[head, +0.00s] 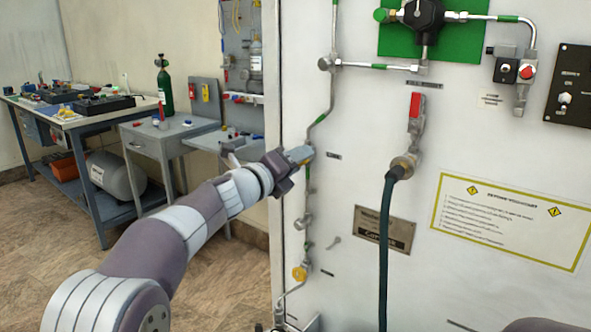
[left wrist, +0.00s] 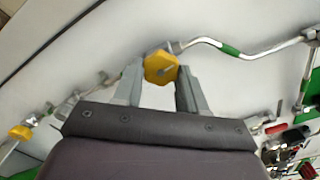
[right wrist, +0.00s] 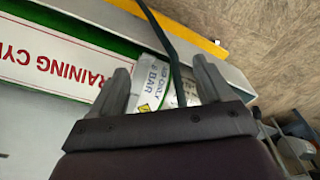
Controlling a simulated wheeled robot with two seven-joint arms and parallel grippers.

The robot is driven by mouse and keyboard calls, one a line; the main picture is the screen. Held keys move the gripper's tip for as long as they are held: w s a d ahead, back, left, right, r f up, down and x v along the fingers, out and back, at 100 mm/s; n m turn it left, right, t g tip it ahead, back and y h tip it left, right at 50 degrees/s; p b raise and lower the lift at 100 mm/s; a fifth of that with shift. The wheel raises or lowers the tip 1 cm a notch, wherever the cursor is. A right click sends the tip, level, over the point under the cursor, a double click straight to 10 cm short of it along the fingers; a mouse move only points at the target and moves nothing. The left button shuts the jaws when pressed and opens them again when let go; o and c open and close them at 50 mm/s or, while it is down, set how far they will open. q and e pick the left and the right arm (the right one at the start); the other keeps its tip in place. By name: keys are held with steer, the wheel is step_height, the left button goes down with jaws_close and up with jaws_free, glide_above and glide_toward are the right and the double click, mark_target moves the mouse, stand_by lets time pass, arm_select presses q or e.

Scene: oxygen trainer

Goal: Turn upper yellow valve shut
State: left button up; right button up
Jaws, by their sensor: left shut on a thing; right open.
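The upper yellow valve knob (left wrist: 161,67) sits on the thin pipe on the white panel. My left gripper (left wrist: 160,75) is shut on it, with one finger on each side of the knob. In the head view my left gripper (head: 298,156) reaches the pipe from the left and mostly hides this knob. The lower yellow valve (head: 299,273) is further down the same pipe; it also shows in the left wrist view (left wrist: 20,132). My right gripper (right wrist: 162,85) is open and empty, its fingers wide apart, with a label and a dark hose behind them.
The white panel (head: 345,215) carries a red-handled valve (head: 416,106), a dark hose (head: 385,250), a black regulator (head: 424,14) on a green plate and a yellow-bordered sign (head: 510,221). A workbench (head: 75,122) and a grey cabinet (head: 165,140) stand at the left.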

arm_select(q)
steer(key=shift+f+m+b, duration=0.15)
steer(key=shift+m+b, duration=0.15)
steer(key=shift+m, duration=0.3)
steer(key=o, duration=1.1)
steer(key=shift+c, duration=0.2)
steer(key=v, duration=1.2)
steer(key=shift+s+a+b, duration=0.15)
steer(key=shift+s+b, duration=0.15)
